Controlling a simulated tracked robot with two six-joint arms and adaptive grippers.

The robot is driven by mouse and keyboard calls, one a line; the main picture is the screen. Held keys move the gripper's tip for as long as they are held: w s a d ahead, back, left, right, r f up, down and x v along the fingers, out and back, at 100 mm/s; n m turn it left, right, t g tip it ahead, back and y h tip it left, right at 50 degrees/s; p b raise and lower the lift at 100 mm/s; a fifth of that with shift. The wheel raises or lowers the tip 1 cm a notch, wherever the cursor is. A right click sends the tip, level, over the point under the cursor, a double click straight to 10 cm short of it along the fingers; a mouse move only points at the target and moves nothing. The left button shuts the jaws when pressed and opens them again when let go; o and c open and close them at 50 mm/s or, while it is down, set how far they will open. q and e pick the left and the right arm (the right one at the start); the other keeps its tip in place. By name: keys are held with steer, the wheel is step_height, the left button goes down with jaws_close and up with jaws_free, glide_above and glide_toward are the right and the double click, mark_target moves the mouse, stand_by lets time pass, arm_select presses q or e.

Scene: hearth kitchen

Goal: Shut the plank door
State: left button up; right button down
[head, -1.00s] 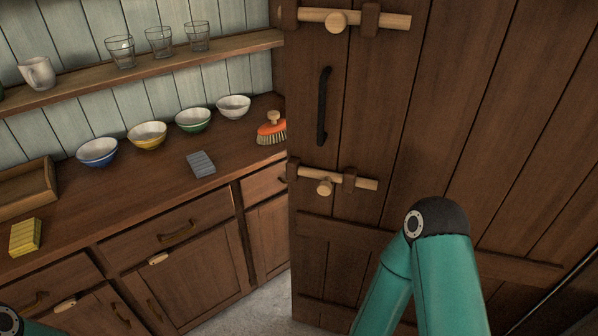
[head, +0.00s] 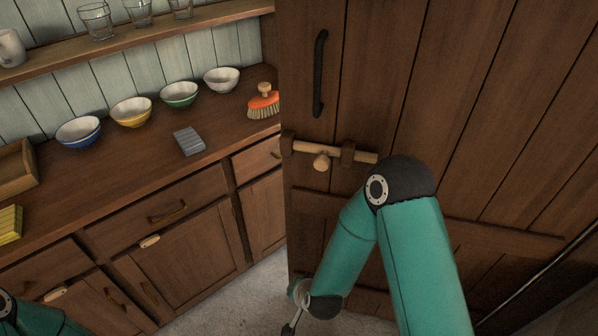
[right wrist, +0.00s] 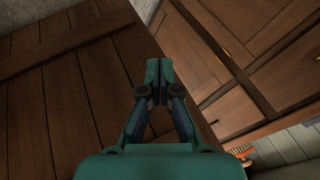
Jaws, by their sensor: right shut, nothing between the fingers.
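The dark brown plank door (head: 455,130) fills the right of the head view. Its free edge stands in front of the right end of the dresser, so the door looks open. It has a black pull handle (head: 320,73) and a pale wooden sliding bolt (head: 330,154) below it. The door (right wrist: 70,95) fills the left of the right wrist view. My right gripper (right wrist: 158,75) is shut and empty, in front of the door near its edge; whether it touches is unclear. Only my left arm shows at lower left.
A dresser (head: 105,180) with drawers and cupboards runs along the left. Bare floor (head: 235,300) lies between dresser and door.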

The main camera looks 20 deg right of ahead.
steer(key=w+r+m+t+h+b, duration=0.2)
steer(key=w+r+m+t+h, duration=0.25)
steer(key=w+r+m, duration=0.4)
steer(key=m+t+h+b, duration=0.2)
steer(key=m+t+h, duration=0.2)
steer(key=m+h, duration=0.4)
glide_toward(302, 161)
steer(key=shift+g+y, duration=0.25)
steer(key=shift+y, duration=0.3)
steer(key=p+x, duration=0.1)
steer(key=x, duration=0.1)
steer(key=p+x, duration=0.1)
steer(key=x, duration=0.1)
steer(key=r+p+x, duration=0.1)
steer(key=p+x, duration=0.1)
steer(key=x, duration=0.1)
steer(key=shift+d, duration=0.2)
arm_select(q)
steer(key=shift+f, duration=0.55)
